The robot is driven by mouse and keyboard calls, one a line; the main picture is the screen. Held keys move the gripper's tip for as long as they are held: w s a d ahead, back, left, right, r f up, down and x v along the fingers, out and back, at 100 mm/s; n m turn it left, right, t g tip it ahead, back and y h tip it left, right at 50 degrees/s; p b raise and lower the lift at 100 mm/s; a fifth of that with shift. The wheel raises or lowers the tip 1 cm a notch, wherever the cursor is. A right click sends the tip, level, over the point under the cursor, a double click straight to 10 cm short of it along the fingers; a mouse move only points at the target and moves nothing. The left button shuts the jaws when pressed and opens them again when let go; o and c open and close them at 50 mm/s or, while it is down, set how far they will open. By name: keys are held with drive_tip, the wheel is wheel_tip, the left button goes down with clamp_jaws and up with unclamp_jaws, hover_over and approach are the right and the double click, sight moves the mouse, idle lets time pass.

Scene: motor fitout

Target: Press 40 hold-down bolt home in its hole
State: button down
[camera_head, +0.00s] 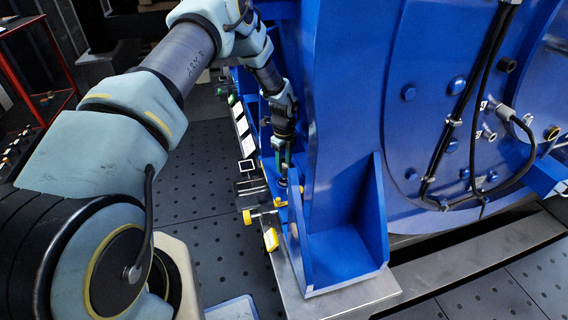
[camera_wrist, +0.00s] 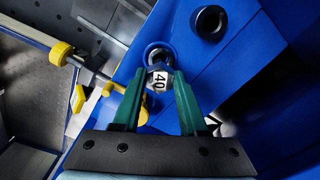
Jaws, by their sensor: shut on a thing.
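The hold-down bolt (camera_wrist: 159,77), with a white label reading 40 on its hex head, is between the green fingertips of my gripper (camera_wrist: 158,88) in the wrist view. My gripper is shut on it. The bolt is over or in a round hole in the blue motor foot (camera_wrist: 125,88); how deep it sits cannot be told, as its shank is hidden. In the head view my gripper (camera_head: 284,166) points down at the foot beside the tall blue motor frame (camera_head: 338,100), and the bolt is too small to read.
Another bolt or hole (camera_wrist: 209,22) lies farther along the foot. A yellow-knobbed clamp or jack screw (camera_wrist: 62,54) stands beside the foot. A blue upright gusset (camera_head: 374,210) rises to the right of my gripper. Perforated floor (camera_head: 205,160) is clear at left.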

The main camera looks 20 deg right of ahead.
sight(284, 173)
drive_tip(key=shift+f+b, duration=1.7)
drive_tip(key=shift+f, duration=0.9)
drive_tip(key=shift+c, duration=1.8)
unclamp_jaws()
drive_tip(key=shift+r, duration=0.1)
wheel_tip(284, 173, up, 11)
drive_tip(key=shift+f, duration=0.1)
